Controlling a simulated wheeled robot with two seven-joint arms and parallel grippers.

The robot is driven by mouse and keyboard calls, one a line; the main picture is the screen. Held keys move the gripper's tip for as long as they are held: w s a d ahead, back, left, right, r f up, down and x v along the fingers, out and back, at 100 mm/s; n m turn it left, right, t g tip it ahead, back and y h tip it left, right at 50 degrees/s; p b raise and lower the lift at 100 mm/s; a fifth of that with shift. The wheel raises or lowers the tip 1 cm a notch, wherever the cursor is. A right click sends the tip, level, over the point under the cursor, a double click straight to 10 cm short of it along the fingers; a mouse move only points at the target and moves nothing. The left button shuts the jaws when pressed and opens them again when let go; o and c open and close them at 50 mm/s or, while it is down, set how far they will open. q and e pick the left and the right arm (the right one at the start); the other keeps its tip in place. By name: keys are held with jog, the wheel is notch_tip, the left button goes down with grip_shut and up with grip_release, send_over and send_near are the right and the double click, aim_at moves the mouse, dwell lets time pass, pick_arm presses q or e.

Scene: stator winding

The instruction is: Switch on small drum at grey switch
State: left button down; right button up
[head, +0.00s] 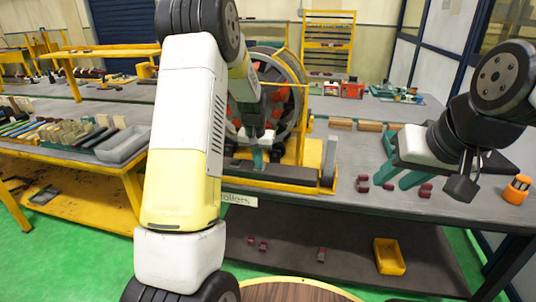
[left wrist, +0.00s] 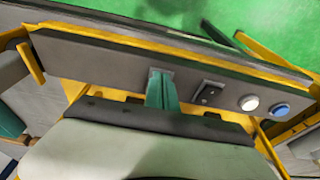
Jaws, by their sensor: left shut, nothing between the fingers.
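A large round drum (head: 268,92) with orange parts inside stands in a yellow frame on the bench, partly hidden behind my left arm. In the left wrist view, a dark switch (left wrist: 208,94) with a light grey rim sits on a grey panel (left wrist: 100,68). A white button (left wrist: 250,103) and a blue button (left wrist: 279,109) are to its right. My left gripper (head: 258,160) is over the drum's base, and its green fingers (left wrist: 160,78) are shut and empty, left of the switch. Contact cannot be told. My right gripper (head: 398,177) is open over the bench.
Dark red parts (head: 363,184) lie on the bench near my right gripper. An orange cylinder (head: 517,189) stands at the right edge. A yellow bin (head: 389,257) is on the lower shelf. A side table (head: 75,150) on the left holds tools and a grey tray.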

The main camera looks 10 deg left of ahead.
pick_arm(q)
jog(key=shift+w+r, duration=0.3)
jog(key=shift+w, duration=0.45)
jog(key=shift+r, duration=0.2)
jog(key=v, duration=0.4)
jog(key=shift+w+r, duration=0.1)
jog(key=shift+w, duration=0.1)
jog(key=s+r, duration=0.5)
jog(key=r, duration=0.3)
jog(key=shift+r, duration=0.1)
